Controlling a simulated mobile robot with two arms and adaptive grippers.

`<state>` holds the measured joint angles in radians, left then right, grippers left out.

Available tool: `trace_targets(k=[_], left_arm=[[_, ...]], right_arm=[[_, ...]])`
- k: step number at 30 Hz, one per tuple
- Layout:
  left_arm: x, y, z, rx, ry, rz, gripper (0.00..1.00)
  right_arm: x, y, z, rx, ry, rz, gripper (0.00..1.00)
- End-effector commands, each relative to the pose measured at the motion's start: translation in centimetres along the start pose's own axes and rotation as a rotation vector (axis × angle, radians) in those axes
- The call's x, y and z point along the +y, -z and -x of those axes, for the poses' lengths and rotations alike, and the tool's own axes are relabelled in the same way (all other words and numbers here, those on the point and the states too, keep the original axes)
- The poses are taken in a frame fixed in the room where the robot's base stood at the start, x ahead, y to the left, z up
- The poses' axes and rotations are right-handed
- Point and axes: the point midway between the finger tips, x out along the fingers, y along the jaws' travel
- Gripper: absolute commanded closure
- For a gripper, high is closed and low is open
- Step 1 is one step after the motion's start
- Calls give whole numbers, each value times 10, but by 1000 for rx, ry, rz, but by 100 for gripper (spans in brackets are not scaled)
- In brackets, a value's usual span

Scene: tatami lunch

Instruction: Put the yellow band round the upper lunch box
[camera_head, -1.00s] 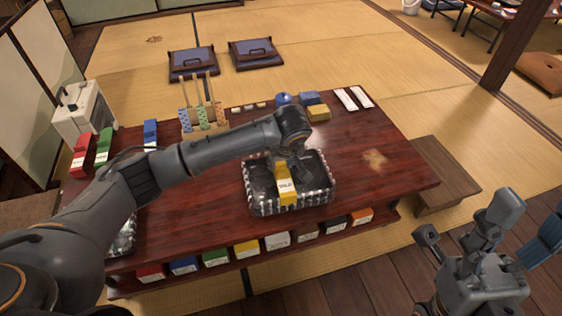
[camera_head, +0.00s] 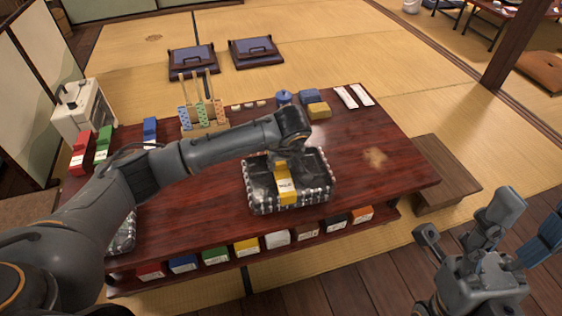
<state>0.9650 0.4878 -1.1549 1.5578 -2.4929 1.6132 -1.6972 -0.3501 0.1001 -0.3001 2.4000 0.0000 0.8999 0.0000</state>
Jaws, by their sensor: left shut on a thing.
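The upper lunch box (camera_head: 318,188), dark with a black-and-white patterned side, sits on the red-brown table right of its middle. The yellow band (camera_head: 284,187) with a white label lies across its top and down its front side; whether it passes underneath is hidden. My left gripper (camera_head: 281,162) is over the far part of the box, shut on the yellow band, its fingertips largely hidden by my arm. A second patterned lunch box (camera_head: 123,238) shows partly behind my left arm at the lower left. My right gripper (camera_head: 468,228) is open and empty, off the table at the lower right.
Red (camera_head: 79,158), green (camera_head: 104,143) and blue (camera_head: 150,130) bands stand at the table's left. A holder with patterned sticks (camera_head: 203,115) stands at the back. Several coloured bands fill the shelf below the front edge.

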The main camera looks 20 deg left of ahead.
Motion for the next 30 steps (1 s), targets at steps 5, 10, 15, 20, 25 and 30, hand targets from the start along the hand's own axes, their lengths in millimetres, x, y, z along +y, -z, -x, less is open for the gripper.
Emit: trace_targets(k=[5, 10, 15, 20, 25, 30], left_arm=[[0, 0, 0, 1, 0, 0, 80], [0, 0, -2, 1, 0, 1, 80], [0, -1, -4, 2, 0, 1, 80], [0, -1, -4, 1, 0, 1, 80], [0, -1, -4, 1, 0, 0, 80], [0, -1, -4, 1, 0, 0, 47]], right_arm=[[0, 0, 0, 0, 0, 0, 41], [0, 0, 2, 0, 0, 0, 41], [0, -1, 3, 0, 0, 0, 41], [0, -1, 3, 0, 0, 0, 41], [0, -1, 3, 0, 0, 0, 41], [0, -1, 3, 0, 0, 0, 41]])
